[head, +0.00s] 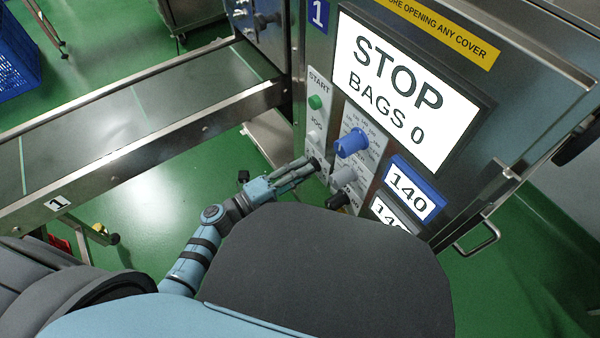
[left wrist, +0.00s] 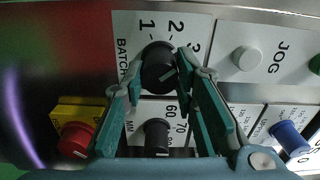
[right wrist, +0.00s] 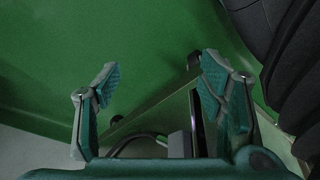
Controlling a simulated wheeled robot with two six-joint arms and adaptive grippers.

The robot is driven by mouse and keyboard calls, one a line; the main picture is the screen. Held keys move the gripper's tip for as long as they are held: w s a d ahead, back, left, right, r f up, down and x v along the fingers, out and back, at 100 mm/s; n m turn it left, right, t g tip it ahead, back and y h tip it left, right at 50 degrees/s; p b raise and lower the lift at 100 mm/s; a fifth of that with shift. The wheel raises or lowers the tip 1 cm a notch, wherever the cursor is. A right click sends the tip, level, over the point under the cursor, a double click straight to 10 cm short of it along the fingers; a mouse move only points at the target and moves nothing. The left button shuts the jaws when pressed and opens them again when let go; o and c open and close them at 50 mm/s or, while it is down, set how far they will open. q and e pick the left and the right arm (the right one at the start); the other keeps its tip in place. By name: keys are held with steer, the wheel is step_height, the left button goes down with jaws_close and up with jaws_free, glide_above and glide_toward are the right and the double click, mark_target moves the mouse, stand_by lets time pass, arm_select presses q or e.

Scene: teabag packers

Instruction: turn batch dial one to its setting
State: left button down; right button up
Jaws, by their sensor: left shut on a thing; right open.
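The batch dial (left wrist: 158,68) is a black round knob with a pale pointer line, on a white plate marked BATCH with 1, 2 and 3 around it. In the left wrist view its line slants up to the right, roughly toward the 3. My left gripper (left wrist: 159,72) is shut on the dial, one finger on each side. In the head view this gripper (head: 310,166) reaches the panel below the jog button and partly hides the dial. My right gripper (right wrist: 152,86) is open and empty, away from the panel.
Beside the dial are a white JOG button (left wrist: 246,58), another black knob (left wrist: 157,136), a red knob (left wrist: 76,140) on yellow and a blue knob (head: 352,143). The screen (head: 403,88) reads STOP, BAGS 0. A conveyor (head: 140,110) runs left of the panel.

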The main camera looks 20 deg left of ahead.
arm_select(q)
steer(key=shift+m+b, duration=0.35)
steer(key=shift+m, duration=1.25)
arm_select(e)
steer(key=shift+w+a+r, duration=0.15)
steer(key=shift+w+r, duration=0.25)
steer(key=shift+r, duration=0.35)
arm_select(q)
steer(key=c, duration=1.3)
jaws_free()
steer(key=shift+s+a, duration=0.1)
steer(key=v, duration=1.1)
steer(key=shift+s+a, duration=0.2)
steer(key=shift+s, duration=0.15)
